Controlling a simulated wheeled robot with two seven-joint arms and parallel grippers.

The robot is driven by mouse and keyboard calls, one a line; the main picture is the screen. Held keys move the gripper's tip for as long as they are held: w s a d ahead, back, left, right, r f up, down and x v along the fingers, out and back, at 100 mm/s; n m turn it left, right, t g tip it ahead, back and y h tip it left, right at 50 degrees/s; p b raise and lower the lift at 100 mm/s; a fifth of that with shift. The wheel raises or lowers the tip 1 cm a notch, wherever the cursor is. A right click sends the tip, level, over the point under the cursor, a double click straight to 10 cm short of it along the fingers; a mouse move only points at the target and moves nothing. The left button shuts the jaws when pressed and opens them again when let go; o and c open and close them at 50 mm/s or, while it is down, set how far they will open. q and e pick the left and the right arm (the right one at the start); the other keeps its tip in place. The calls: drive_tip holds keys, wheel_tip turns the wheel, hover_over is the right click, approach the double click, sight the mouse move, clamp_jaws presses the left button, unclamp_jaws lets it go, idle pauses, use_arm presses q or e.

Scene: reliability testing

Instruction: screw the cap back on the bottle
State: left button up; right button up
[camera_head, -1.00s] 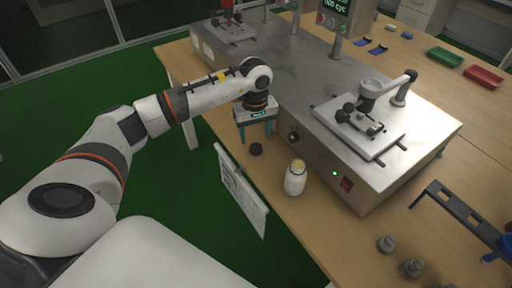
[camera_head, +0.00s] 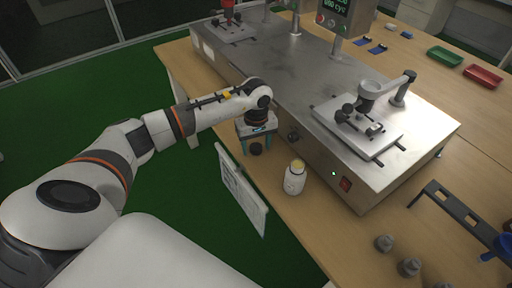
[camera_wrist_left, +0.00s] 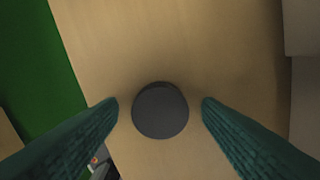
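The white bottle (camera_head: 295,179) stands upright and uncapped on the wooden table, its yellowish mouth facing up. The dark round cap (camera_head: 256,149) lies on the table to the left of the bottle. In the left wrist view the cap (camera_wrist_left: 160,110) sits between the two teal fingers with a gap on each side. My left gripper (camera_head: 257,146) is open, pointing down over the cap, and does not touch it. My right gripper is not in view.
The metal test machine (camera_head: 290,75) stands just behind the bottle and cap. A sheet holder (camera_head: 240,190) hangs at the table's front edge. Grey weights (camera_head: 385,243) and a dark rack (camera_head: 455,212) are at the right. Green (camera_head: 445,57) and red (camera_head: 483,76) trays lie far right.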

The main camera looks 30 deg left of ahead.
sight(256, 147)
use_arm(q)
drive_tip(key=c, duration=1)
wheel_tip(256, 147, up, 10)
drive_tip(key=shift+r+b, duration=0.1)
drive_tip(key=shift+b, duration=0.3)
drive_tip(key=shift+c, duration=0.2)
